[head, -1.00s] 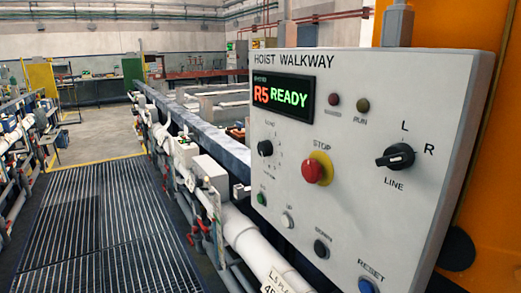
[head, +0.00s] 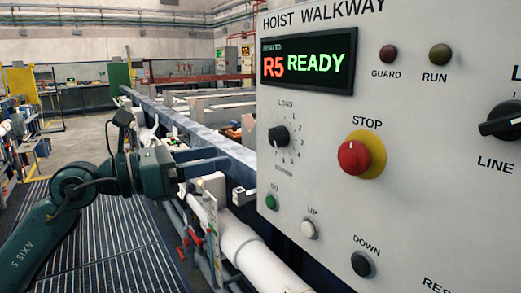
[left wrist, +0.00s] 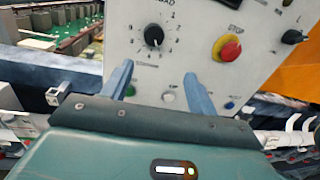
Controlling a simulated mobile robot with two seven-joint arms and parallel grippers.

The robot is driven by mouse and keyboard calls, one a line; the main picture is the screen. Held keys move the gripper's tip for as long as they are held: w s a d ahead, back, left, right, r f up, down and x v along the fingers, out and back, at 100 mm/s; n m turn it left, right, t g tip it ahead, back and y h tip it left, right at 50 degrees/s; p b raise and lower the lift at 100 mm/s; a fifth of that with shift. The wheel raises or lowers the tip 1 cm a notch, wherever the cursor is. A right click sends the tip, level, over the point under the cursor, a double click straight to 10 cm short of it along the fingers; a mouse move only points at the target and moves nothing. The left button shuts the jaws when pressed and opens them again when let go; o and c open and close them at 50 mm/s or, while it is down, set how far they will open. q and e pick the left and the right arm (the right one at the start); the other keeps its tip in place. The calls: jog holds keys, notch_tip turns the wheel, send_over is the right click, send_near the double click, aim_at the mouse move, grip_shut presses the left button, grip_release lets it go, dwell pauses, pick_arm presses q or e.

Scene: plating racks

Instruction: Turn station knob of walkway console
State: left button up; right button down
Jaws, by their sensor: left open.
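The walkway console (head: 320,190) is a pale upright panel filling the right of the head view. A black round knob (head: 279,137) with a ring of dial marks and the word LOAD above it sits on its left part. The knob also shows in the left wrist view (left wrist: 154,36). A black selector (head: 503,120) marked LINE is cut by the right edge. My left gripper (head: 213,172) is left of the panel, apart from the knob. In the left wrist view its two blue fingers (left wrist: 160,84) are spread and empty, below the knob. My right gripper is not in view.
A red stop button (head: 355,157) on a yellow disc sits right of the knob. Green (head: 271,202), white (head: 309,229) and dark (head: 362,264) push buttons sit below. The display (head: 309,62) reads R5 READY. White pipes (head: 245,250) run beside the console.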

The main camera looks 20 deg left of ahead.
aim_at(273, 140)
pick_arm(q)
jog(key=shift+m+y, duration=0.4)
jog(key=shift+y, duration=0.1)
jog(key=p+x, duration=0.1)
jog(key=x, duration=0.2)
jog(key=r+p+x, duration=0.1)
jog(key=p+x, duration=0.1)
jog(key=x, duration=0.2)
jog(key=p+x, duration=0.1)
jog(key=x, duration=0.3)
jog(key=shift+w+a+r, duration=0.35)
jog(key=shift+w+d+f+p, duration=0.1)
jog(key=shift+w+d+p, duration=0.25)
jog(key=shift+w+d, duration=0.15)
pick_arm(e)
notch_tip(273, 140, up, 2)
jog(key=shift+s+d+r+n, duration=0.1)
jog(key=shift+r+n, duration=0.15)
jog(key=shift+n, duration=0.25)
pick_arm(q)
jog(key=shift+c, duration=0.3)
jog(key=shift+a, duration=0.1)
jog(key=c, duration=0.9)
